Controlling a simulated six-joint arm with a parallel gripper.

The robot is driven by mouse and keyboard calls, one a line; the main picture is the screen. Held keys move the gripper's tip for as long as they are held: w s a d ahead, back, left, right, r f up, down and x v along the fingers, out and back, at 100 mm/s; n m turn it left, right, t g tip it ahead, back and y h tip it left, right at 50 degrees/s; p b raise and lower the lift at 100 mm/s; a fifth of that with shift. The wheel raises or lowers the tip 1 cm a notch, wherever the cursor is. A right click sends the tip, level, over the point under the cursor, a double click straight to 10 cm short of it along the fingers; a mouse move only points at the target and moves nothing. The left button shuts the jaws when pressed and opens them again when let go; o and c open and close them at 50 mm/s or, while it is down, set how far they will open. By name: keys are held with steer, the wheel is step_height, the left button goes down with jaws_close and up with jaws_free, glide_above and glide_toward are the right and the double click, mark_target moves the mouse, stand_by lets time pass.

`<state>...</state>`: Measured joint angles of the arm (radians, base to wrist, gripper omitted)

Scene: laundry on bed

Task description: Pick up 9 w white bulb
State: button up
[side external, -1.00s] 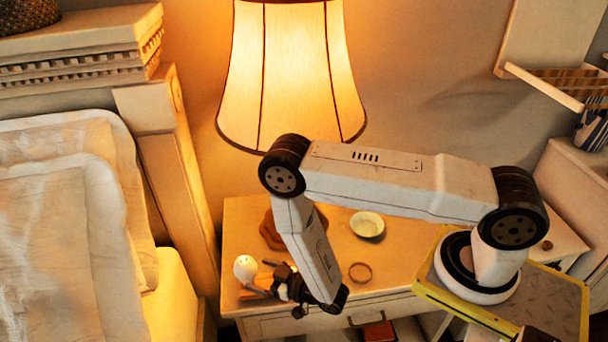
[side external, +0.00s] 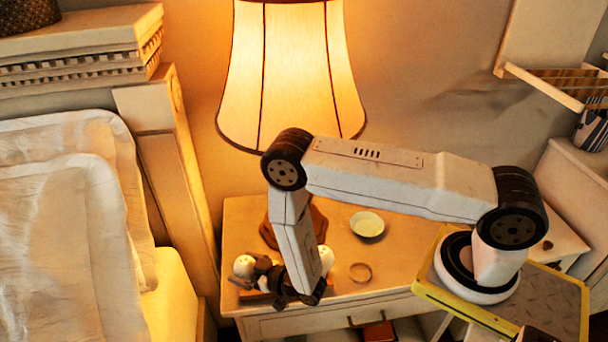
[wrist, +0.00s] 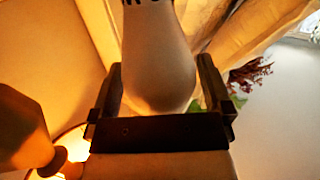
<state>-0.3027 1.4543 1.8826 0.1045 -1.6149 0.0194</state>
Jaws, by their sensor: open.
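A white rounded bulb (side external: 243,266) is at the front left of the nightstand, partly covered by my gripper. My gripper (side external: 249,278) is low over that corner, its fingers reaching left to the bulb. In the wrist view, a pale, rounded, bulb-shaped body (wrist: 160,75) lies between the two spread fingers, with dark marks cut off at the top edge. The fingers are open, one on each side; I cannot tell whether either touches it. A second white rounded object (side external: 327,259) shows just right of my forearm, mostly hidden.
The nightstand (side external: 395,267) also holds a small pale bowl (side external: 367,224), a brown ring (side external: 360,272) and the brown lamp base (side external: 319,224). The lit lampshade (side external: 292,75) hangs above and behind my arm. The bed (side external: 65,240) is to the left.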

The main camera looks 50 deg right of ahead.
steer(key=c, duration=1.1)
steer(key=shift+r, duration=0.15)
steer(key=shift+r, duration=0.75)
steer(key=s+d+r, duration=0.1)
steer(key=s+r, duration=0.2)
steer(key=s, duration=0.1)
steer(key=s+d+r, duration=0.1)
steer(key=s+r, duration=0.3)
steer(key=s, duration=0.1)
steer(key=s+d+r, duration=0.1)
steer(key=s+r, duration=0.3)
steer(key=shift+s+r, duration=0.1)
steer(key=shift+s, duration=0.25)
steer(key=shift+w, duration=0.15)
